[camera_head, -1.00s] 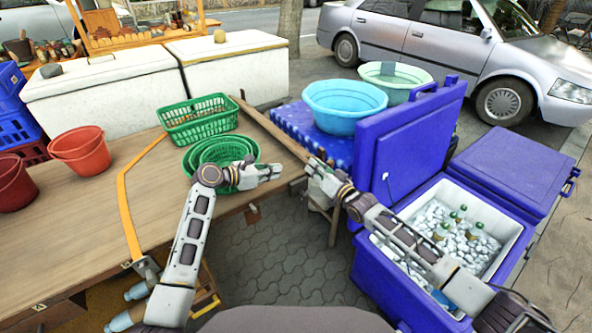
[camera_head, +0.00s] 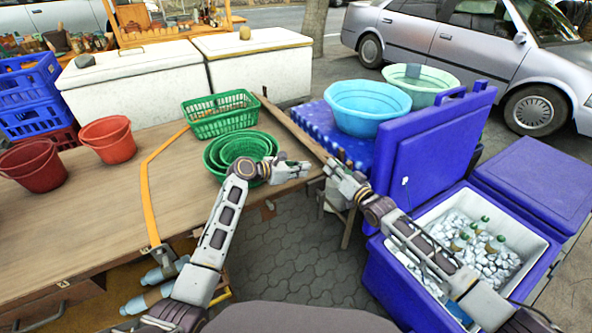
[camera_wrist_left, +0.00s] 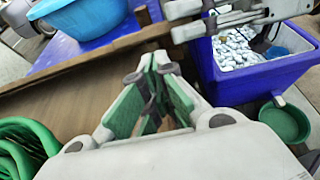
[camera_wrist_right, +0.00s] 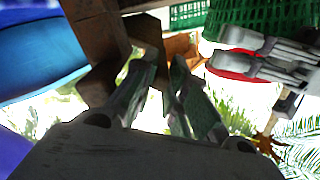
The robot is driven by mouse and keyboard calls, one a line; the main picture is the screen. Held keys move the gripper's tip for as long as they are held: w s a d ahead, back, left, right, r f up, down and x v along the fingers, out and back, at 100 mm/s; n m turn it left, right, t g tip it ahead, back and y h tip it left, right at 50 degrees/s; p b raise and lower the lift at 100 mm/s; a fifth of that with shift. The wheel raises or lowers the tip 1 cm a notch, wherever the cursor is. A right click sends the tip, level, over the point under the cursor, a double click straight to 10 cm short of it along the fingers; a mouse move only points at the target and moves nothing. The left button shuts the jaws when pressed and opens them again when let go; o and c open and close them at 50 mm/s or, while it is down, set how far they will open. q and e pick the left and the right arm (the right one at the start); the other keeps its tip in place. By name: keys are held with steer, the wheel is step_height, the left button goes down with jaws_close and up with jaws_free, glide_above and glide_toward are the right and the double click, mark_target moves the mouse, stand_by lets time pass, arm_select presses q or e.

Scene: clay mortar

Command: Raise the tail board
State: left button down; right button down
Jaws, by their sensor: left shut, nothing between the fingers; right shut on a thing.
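The tail board (camera_head: 292,128) is a long narrow brown wooden board along the right end of the wooden table (camera_head: 95,225). It shows as a rim at that end; its exact tilt is hard to tell. My right gripper (camera_head: 331,168) is shut on the board's near end. In the right wrist view, dark wood (camera_wrist_right: 97,45) stands at its fingertips (camera_wrist_right: 158,62). My left gripper (camera_head: 304,169) is shut and empty, just above the table's right edge, left of the right gripper. The left wrist view shows its fingers (camera_wrist_left: 150,82) over brown wood.
Green baskets (camera_head: 220,113) stand on the table beside the board, close to my left gripper. A blue basin (camera_head: 368,105) sits on a blue crate to the right. An open blue cooler (camera_head: 400,290) with ice lies under my right arm. Red buckets (camera_head: 107,139) stand at left.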

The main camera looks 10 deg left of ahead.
arm_select(q)
steer(key=shift+x, duration=2.85)
arm_select(e)
steer(key=shift+w+d, duration=0.1)
steer(key=shift+d, duration=0.05)
arm_select(q)
steer(key=shift+r, duration=0.1)
steer(key=shift+w+d+r, duration=0.15)
steer(key=shift+d+r, duration=0.2)
steer(key=shift+r, duration=0.25)
arm_select(e)
steer(key=c, duration=1.4)
jaws_free()
steer(key=shift+c, duration=0.2)
